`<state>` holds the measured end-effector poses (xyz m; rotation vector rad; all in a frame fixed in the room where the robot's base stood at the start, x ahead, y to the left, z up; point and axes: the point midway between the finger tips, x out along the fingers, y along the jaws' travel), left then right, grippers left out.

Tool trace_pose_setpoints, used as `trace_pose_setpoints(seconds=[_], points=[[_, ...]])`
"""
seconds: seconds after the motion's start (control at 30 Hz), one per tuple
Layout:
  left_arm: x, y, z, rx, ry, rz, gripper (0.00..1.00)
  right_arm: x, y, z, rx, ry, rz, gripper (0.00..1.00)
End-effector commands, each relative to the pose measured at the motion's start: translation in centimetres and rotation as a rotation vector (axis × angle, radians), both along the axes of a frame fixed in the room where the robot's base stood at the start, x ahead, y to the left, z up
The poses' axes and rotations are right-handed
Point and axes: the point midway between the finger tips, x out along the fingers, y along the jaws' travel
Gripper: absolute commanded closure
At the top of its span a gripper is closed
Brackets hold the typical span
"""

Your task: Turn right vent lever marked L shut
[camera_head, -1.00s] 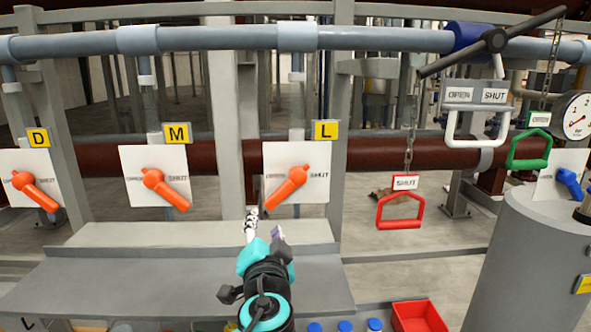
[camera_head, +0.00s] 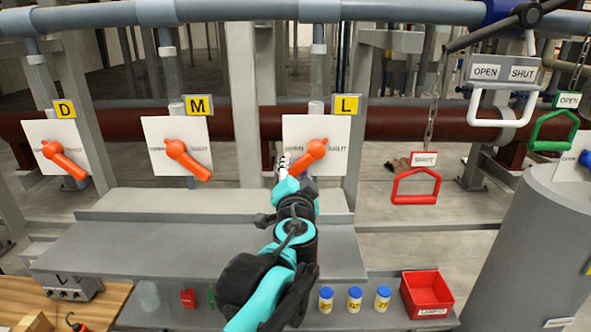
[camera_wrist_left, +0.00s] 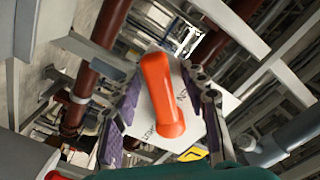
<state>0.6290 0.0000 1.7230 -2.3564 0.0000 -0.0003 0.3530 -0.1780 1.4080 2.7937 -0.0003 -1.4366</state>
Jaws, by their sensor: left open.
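The orange vent lever under the yellow L sign (camera_head: 308,155) is on a white plate (camera_head: 335,134), with OPEN on the left and SHUT on the right. Its handle slants down and left from the pivot. My left gripper (camera_head: 294,174) is open, just below and in front of the lever's lower end. In the left wrist view the orange lever (camera_wrist_left: 163,98) shows between the two spread fingers of my left gripper (camera_wrist_left: 161,88). Contact cannot be told. The gripper hides part of the plate's lower edge. My right gripper is not in view.
Similar orange levers stand left under the M sign (camera_head: 186,158) and D sign (camera_head: 62,157). A red handle (camera_head: 416,188) hangs to the right on a chain. A grey shelf (camera_head: 180,250) lies below, with several bottles and a red bin (camera_head: 427,293).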

Motion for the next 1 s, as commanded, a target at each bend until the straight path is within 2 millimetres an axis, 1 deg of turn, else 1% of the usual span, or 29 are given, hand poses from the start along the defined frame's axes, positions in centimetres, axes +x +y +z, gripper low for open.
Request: trace_pose_setpoints(seconds=[0.03, 0.07, 0.1, 0.2, 0.47, 0.67, 0.87, 1.0], points=[[0.0, 0.0, 0.0, 0.000, 0.000, 0.000, 0.57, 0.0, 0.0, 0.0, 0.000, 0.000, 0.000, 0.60], [0.0, 0.0, 0.0, 0.000, 0.000, 0.000, 0.65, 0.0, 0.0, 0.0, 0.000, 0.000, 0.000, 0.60], [0.0, 0.0, 0.0, 0.000, 0.000, 0.000, 0.75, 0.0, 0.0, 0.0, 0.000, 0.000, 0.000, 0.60], [0.0, 0.0, 0.0, 0.000, 0.000, 0.000, 1.00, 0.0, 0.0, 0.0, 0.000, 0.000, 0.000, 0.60], [0.0, -0.1, 0.0, -0.006, 0.000, 0.000, 1.00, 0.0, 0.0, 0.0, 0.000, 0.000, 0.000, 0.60], [0.0, -0.4, -0.4, -0.058, 0.000, -0.001, 1.00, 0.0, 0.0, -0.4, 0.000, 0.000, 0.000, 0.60], [0.0, -1.0, -0.9, -0.184, 0.001, -0.001, 1.00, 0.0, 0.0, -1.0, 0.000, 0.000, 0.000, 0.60], [0.0, -1.7, -1.4, -0.308, 0.001, -0.002, 1.00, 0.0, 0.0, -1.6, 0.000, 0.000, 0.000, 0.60]])
